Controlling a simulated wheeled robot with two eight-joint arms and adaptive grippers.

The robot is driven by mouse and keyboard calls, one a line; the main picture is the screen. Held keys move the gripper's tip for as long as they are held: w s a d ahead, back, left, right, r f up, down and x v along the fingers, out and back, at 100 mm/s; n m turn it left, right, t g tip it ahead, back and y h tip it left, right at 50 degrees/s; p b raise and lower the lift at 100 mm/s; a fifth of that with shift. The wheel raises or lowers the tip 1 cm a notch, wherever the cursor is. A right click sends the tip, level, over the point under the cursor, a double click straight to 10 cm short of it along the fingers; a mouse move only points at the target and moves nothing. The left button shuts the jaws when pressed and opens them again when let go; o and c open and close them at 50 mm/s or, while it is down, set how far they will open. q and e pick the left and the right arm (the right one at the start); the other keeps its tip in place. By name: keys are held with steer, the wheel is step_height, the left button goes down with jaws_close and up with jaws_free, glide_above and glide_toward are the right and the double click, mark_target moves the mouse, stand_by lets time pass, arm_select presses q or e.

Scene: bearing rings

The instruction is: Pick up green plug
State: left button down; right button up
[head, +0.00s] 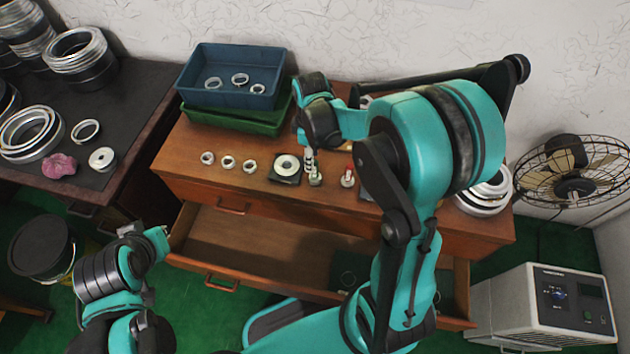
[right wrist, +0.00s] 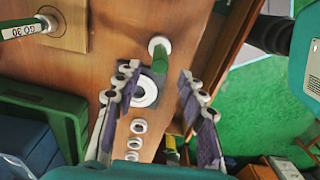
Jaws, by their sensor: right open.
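The green plug (right wrist: 177,60), a green body with a pale round metal end, is on the wooden top, seen between and beyond my right fingers in the right wrist view. My right gripper (right wrist: 158,90) is open and empty, its two padded fingers apart on either side of the line to the plug. In the head view my right gripper (head: 312,168) points down over the cabinet top, and I cannot clearly make out the green plug there. My left gripper (head: 155,240) is low at the left, before the cabinet; its jaw state is unclear.
A white ring on a dark square (head: 286,168) and several small rings (head: 228,162) lie left of my right gripper. A blue bin (head: 232,75) sits on a green bin (head: 237,118) behind. The drawer (head: 270,250) is open.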

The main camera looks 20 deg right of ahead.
mark_target(315, 172)
step_height(315, 172, down, 3)
steer(key=shift+d+r+b, duration=0.1)
steer(key=shift+r+b, duration=0.05)
steer(key=shift+b, duration=0.3)
steer(key=f, duration=0.1)
steer(key=f+b, duration=0.1)
steer(key=f, duration=0.1)
steer(key=f+b, duration=0.1)
steer(key=f, duration=0.1)
steer(key=shift+s+d, duration=0.15)
steer(key=shift+d, duration=0.2)
jaws_close()
